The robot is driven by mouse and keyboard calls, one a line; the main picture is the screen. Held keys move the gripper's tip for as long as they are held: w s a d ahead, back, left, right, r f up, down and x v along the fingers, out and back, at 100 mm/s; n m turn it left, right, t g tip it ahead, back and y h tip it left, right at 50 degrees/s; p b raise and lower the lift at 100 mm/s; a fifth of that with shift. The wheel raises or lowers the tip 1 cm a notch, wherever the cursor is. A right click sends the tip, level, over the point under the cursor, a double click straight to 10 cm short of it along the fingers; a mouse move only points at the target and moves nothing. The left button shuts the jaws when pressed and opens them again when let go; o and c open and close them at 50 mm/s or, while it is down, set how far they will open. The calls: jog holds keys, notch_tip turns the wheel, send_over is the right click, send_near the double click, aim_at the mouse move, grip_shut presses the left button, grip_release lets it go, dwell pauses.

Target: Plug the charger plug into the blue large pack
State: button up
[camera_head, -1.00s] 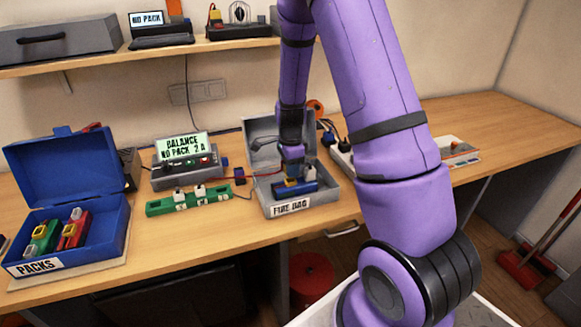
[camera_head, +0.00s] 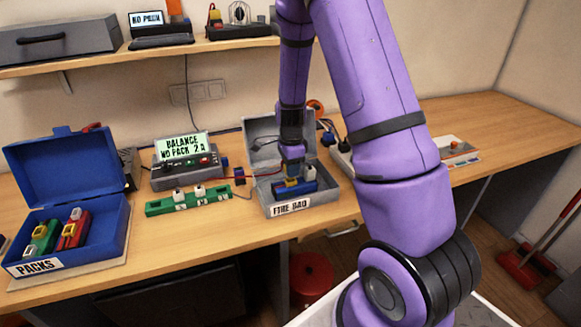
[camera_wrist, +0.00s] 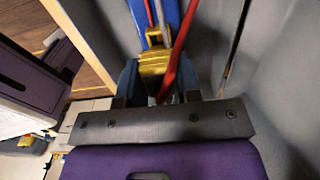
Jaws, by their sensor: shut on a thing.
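The blue large pack (camera_head: 308,187) lies inside the open grey fire bag box (camera_head: 290,208) in the head view. It also shows as a blue strip (camera_wrist: 171,14) at the top of the wrist view. My gripper (camera_head: 292,168) points down into the box, right over the pack's left part. In the wrist view my gripper (camera_wrist: 152,85) is shut on a yellow charger plug (camera_wrist: 153,66), with a red wire (camera_wrist: 178,52) running past it. A smaller yellow piece (camera_wrist: 154,37) shows just beyond the plug, by the pack. I cannot tell whether plug and pack are joined.
The charger (camera_head: 185,173) stands left of the box, its screen (camera_head: 183,147) reading "BALANCE NO PACK 2 A". A green board (camera_head: 188,201) lies before it. A blue packs box (camera_head: 65,250) at far left holds green and red packs. The box's walls are close around my gripper.

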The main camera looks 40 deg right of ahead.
jog(key=shift+f, duration=1.35)
jog(key=o, duration=1)
jog(key=shift+r, duration=0.1)
notch_tip(320, 180, up, 11)
jog(key=shift+f, duration=0.2)
